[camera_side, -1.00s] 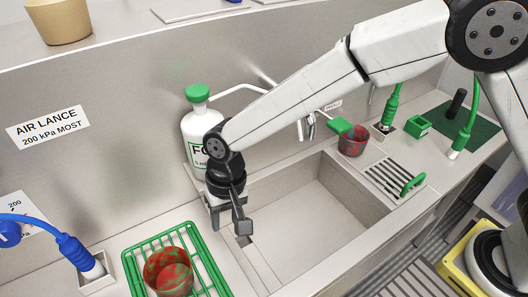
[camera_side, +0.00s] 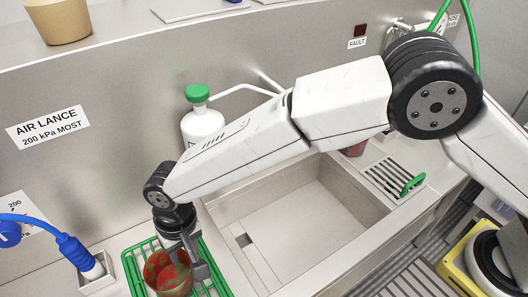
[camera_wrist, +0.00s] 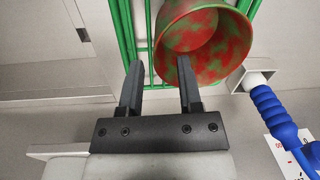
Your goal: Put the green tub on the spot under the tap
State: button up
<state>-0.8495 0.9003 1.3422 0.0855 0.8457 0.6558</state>
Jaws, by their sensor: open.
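A mottled red-and-green tub (camera_side: 172,281) stands in the green wire rack (camera_side: 131,264) at the lower left of the side view. Its open mouth shows large in the wrist view (camera_wrist: 222,52). No plain green tub shows. My gripper (camera_side: 184,266) is open and low at the tub. In the wrist view my gripper (camera_wrist: 160,66) has its right finger overlapping the tub's rim and its left finger over the rack bars, outside the tub. I cannot tell whether either touches. The tap and the spot under it are hidden behind my arm.
An empty sink (camera_side: 300,215) lies right of the rack. A white bottle with a green cap (camera_side: 197,93) stands behind my arm. Another reddish tub (camera_side: 354,150) is mostly hidden beyond the sink. A blue hose nozzle (camera_side: 77,252) stands left of the rack, close to the tub.

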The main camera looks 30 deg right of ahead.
aim_at(187, 264)
jog(key=shift+f, duration=0.25)
jog(key=shift+a+f, duration=0.15)
jog(key=shift+f, duration=1.1)
jog(key=shift+a+f, duration=0.15)
jog(key=shift+f, duration=1.05)
grip_shut()
